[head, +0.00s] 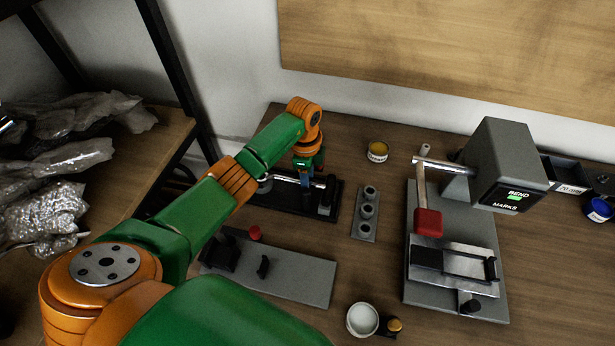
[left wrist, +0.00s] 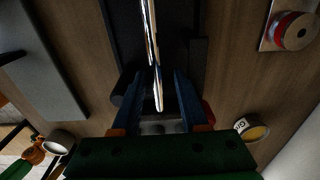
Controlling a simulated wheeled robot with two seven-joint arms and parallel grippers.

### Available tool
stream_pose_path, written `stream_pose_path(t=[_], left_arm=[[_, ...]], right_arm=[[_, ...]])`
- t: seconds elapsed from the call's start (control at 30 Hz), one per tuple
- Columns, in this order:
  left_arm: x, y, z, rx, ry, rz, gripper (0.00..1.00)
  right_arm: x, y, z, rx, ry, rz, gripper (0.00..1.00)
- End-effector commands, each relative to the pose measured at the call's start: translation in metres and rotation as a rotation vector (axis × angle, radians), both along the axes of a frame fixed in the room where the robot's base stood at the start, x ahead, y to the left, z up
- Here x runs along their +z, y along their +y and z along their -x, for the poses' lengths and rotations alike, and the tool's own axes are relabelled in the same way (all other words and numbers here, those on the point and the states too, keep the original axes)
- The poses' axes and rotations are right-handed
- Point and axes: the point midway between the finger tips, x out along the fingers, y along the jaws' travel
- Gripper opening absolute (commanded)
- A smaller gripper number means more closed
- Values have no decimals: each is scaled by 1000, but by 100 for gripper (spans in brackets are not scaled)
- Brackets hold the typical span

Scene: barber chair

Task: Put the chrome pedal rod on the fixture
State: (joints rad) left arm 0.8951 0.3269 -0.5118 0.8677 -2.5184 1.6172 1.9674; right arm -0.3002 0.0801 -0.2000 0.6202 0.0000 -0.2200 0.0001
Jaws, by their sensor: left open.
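The chrome pedal rod (head: 285,179) lies roughly level across the black stand (head: 284,200) at the back of the bench. My left gripper (head: 305,184) points down at the rod, its jaws open. In the left wrist view the bright rod (left wrist: 152,45) runs down between the two blue fingers of my left gripper (left wrist: 158,104), with a visible gap to the fingers. Whether any finger touches it I cannot tell. A grey plate (head: 300,277) with black supports and a red knob lies in front of the stand, partly hidden by my arm. My right gripper is not in view.
A grey block with several round sockets (head: 364,222) stands right of the stand. A yellow tin (head: 377,151) and a white cup (head: 362,320) stand nearby. Bagged parts fill the left shelf.

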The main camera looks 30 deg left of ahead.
Motion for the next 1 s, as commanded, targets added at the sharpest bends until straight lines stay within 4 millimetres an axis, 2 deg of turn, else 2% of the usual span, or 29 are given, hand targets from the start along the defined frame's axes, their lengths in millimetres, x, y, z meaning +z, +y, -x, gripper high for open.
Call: stream_pose_path(t=[0.13, 0.4, 0.5, 0.67, 1.0], left_arm=[[17, 1, -1, 0, -2, 0, 48], [90, 3, 0, -1, -5, -1, 48], [109, 4, 0, 1, -2, 0, 48], [122, 4, 1, 0, 0, 0, 48], [123, 4, 1, 0, 1, 0, 48]], right_arm=[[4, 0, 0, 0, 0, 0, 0], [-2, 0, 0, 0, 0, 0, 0], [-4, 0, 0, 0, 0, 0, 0], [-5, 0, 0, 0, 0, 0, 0], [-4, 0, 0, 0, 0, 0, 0]])
